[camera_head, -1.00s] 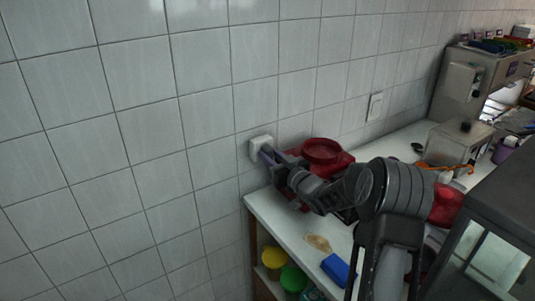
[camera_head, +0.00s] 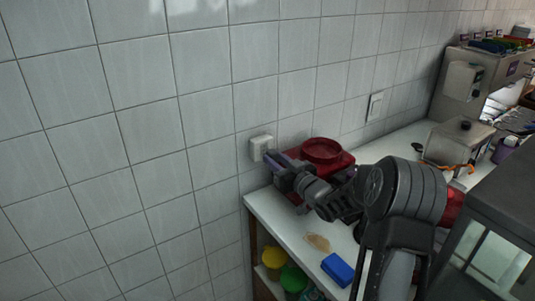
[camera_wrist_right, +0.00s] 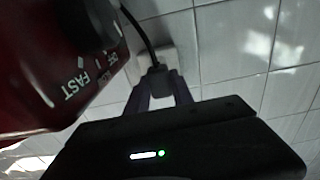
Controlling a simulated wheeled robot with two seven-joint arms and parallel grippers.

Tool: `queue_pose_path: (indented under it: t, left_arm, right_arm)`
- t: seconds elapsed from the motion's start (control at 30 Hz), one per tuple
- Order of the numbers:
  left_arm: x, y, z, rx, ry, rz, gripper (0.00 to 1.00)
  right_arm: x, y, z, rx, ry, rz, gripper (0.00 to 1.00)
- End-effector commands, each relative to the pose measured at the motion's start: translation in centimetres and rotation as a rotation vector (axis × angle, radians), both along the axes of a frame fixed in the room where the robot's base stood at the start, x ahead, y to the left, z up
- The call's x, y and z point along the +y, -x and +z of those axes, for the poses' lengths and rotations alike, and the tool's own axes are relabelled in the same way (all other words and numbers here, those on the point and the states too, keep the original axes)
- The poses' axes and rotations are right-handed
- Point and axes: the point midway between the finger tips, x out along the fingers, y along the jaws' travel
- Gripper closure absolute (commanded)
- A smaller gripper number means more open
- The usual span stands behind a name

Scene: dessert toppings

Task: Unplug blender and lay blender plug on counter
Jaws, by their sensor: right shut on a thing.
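My right gripper (camera_head: 272,157) is shut on the dark blender plug (camera_wrist_right: 157,79), with its purple-grey fingers on either side of it. A black cord (camera_wrist_right: 142,32) runs up and left from the plug in the right wrist view. The white wall socket (camera_head: 261,147) is just beyond the fingertips, and its plate (camera_wrist_right: 168,57) shows behind the plug. The gap between plug and socket is hard to judge. The red blender base (camera_wrist_right: 60,65), marked FAST, is close beside the gripper; a red appliance (camera_head: 322,151) stands behind the arm in the head view. My left gripper is out of view.
The white counter (camera_head: 283,219) is clear at its front left corner. A tan flat item (camera_head: 317,242) and a blue block (camera_head: 338,269) lie farther forward. The tiled wall (camera_head: 150,150) bounds the left. A metal container (camera_head: 457,143) stands right.

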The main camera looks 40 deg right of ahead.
Motion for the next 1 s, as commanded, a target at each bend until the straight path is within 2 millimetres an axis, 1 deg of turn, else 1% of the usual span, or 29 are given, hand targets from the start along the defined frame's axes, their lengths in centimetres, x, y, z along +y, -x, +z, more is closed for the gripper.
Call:
queue_pose_path:
  t: [0.7, 1.0]
  left_arm:
    - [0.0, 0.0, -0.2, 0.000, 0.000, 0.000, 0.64]
    - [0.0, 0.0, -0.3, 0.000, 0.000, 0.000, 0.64]
  right_arm:
    - [0.0, 2.9, 0.0, 0.000, 0.000, -0.002, 1.00]
    - [0.0, 3.2, 0.0, 0.000, 0.000, -0.001, 1.00]
